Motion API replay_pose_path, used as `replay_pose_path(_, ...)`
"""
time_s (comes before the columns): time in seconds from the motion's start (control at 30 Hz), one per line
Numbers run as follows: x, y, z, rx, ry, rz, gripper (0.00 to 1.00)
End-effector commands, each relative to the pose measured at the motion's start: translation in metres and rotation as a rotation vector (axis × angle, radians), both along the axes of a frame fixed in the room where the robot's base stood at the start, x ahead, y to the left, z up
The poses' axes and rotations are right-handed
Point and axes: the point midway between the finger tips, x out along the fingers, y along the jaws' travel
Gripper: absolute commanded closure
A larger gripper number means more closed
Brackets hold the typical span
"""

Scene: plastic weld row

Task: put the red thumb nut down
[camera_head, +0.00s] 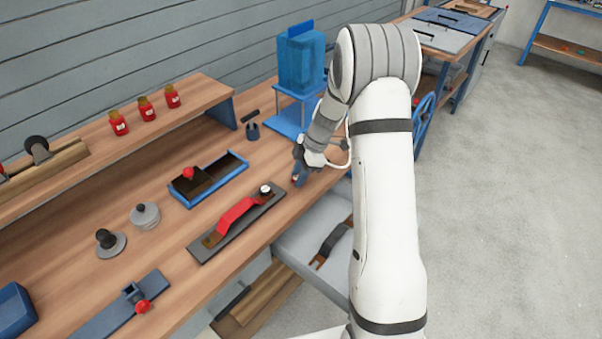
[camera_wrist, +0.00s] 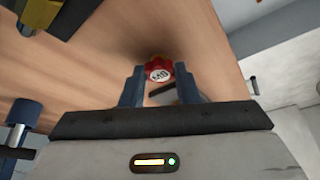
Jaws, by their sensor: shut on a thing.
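The red thumb nut (camera_wrist: 160,70) shows in the wrist view between the fingertips of my gripper (camera_wrist: 160,86). It has a lobed red rim and a pale round face with dark marking. My gripper is shut on it, with wooden bench top behind it. In the head view my gripper (camera_head: 299,176) is over the bench's right end, near its front edge. The nut cannot be made out there. I cannot tell how high above the bench it is.
A blue-edged tray (camera_head: 240,174) with a red knob, and a grey plate (camera_head: 208,252) carrying a red strip, lie to the left. A blue stand (camera_head: 288,118) is behind my gripper.

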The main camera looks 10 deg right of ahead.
Motion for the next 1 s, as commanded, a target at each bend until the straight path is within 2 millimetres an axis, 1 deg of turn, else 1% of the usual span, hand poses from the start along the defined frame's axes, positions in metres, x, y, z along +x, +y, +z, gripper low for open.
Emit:
replay_pose_path(0.37, 0.0001, -0.0005, -0.0058, 0.0, -0.001, -0.002, 0.92)
replay_pose_path(0.4, 0.0001, -0.0005, -0.0041, 0.0, -0.001, -0.002, 0.68)
replay_pose_path(0.6, 0.0, -0.0007, -0.0039, 0.0, -0.001, -0.001, 0.52)
replay_pose_path(0.63, 0.0, -0.0007, -0.0039, 0.0, -0.001, -0.001, 0.5)
replay_pose_path(0.87, 0.0, -0.0008, -0.0033, 0.0, -0.001, -0.003, 0.5)
replay_pose_path(1.0, 0.0008, -0.0032, 0.0031, -0.001, -0.003, -0.002, 0.5)
